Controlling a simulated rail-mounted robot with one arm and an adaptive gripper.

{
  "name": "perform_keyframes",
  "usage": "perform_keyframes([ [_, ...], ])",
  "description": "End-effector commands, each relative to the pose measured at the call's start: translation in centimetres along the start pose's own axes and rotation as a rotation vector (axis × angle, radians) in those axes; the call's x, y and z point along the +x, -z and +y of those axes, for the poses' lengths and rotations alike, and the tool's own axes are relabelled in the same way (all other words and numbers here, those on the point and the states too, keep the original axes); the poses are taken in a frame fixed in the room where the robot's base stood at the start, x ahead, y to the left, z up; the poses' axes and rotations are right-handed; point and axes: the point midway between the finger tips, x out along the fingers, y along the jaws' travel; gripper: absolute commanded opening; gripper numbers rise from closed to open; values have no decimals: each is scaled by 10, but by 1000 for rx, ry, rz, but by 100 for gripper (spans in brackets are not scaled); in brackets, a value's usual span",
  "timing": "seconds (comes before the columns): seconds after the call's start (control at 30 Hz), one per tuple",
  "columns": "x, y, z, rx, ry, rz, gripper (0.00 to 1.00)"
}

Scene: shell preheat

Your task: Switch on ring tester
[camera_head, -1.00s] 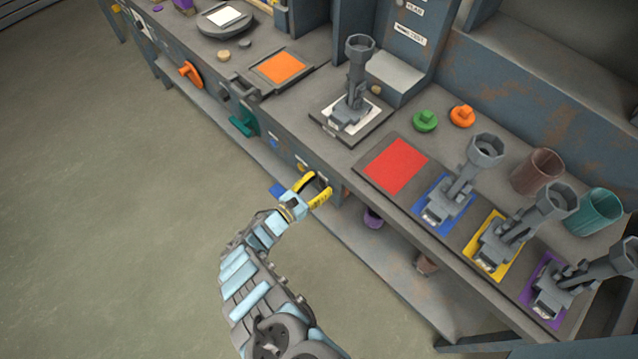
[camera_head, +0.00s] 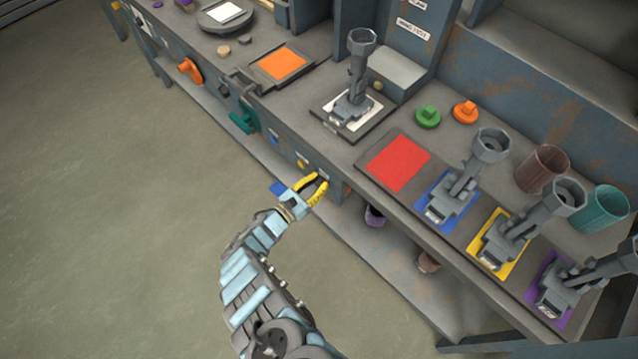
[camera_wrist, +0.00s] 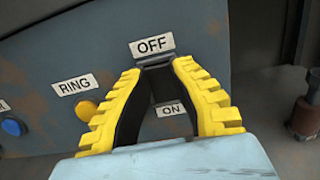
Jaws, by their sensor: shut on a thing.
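The ring tester's dark switch (camera_wrist: 156,62) is on the bench's front panel, between an OFF label (camera_wrist: 152,44) above and an ON label (camera_wrist: 171,108) below. My gripper (camera_wrist: 158,66) has its yellow fingertips shut on the switch, close under the OFF label. In the head view my gripper (camera_head: 318,180) is at the bench front, below the red mat; the switch is hidden there by the fingers. A label that seems to read RING TEST (camera_head: 412,28) is on the upright housing behind a grey holder on a white plate (camera_head: 351,100).
A yellow button (camera_wrist: 87,109) beside a RING label (camera_wrist: 75,84) and a blue button (camera_wrist: 13,127) are left of the switch. Grey holders on blue, yellow and purple plates stand at right on the bench (camera_head: 340,142). The floor at left is clear.

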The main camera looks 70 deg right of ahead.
Motion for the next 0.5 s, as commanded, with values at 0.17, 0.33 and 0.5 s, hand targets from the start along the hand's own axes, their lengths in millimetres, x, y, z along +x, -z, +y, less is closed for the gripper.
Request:
perform_keyframes([
  [0.17,-1,6,0,3,-1,-57,0],
  [0.33,-1,3,0,2,1,-73,0],
  [0.5,-1,2,0,1,1,-73,0],
])
